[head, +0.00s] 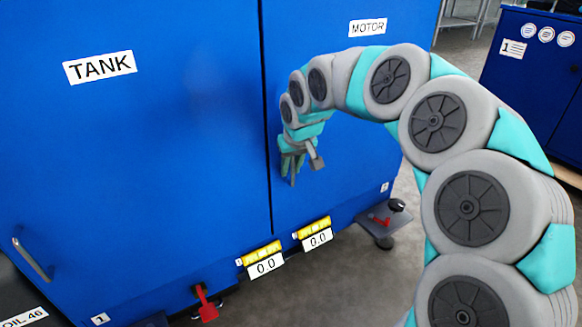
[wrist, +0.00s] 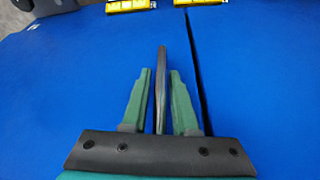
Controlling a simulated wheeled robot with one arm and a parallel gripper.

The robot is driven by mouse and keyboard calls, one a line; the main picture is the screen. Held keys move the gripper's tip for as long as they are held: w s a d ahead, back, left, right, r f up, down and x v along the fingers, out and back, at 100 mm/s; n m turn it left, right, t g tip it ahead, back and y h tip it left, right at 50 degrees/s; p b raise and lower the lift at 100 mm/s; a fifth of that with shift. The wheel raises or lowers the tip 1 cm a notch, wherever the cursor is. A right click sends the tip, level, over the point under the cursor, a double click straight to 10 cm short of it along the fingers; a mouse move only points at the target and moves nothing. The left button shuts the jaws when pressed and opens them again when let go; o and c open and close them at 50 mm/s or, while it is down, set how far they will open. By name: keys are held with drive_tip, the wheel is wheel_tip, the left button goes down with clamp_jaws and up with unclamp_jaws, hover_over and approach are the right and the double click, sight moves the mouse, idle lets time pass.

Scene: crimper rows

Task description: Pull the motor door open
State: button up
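The blue motor door (head: 350,130), labelled MOTOR, stands to the right of the tank door and looks shut, flush beside the dark seam. My gripper (head: 292,166) is at the motor door near that seam, fingers pointing down. In the wrist view my gripper's two green fingers (wrist: 161,100) stand apart, one on each side of a thin dark upright bar, the motor door handle (wrist: 161,75). A narrow gap shows on both sides of the handle. A grey end of the handle (head: 317,161) shows beside the fingers in the head view.
The tank door (head: 150,140) has its own handle (head: 33,260) at lower left. Yellow-topped displays (head: 264,262) and red levers (head: 205,302) sit along the cabinet's bottom. Another blue cabinet (head: 530,80) stands at right. Grey floor lies between the cabinets.

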drive_tip(key=shift+c, duration=0.2)
clamp_jaws()
idle(1.1)
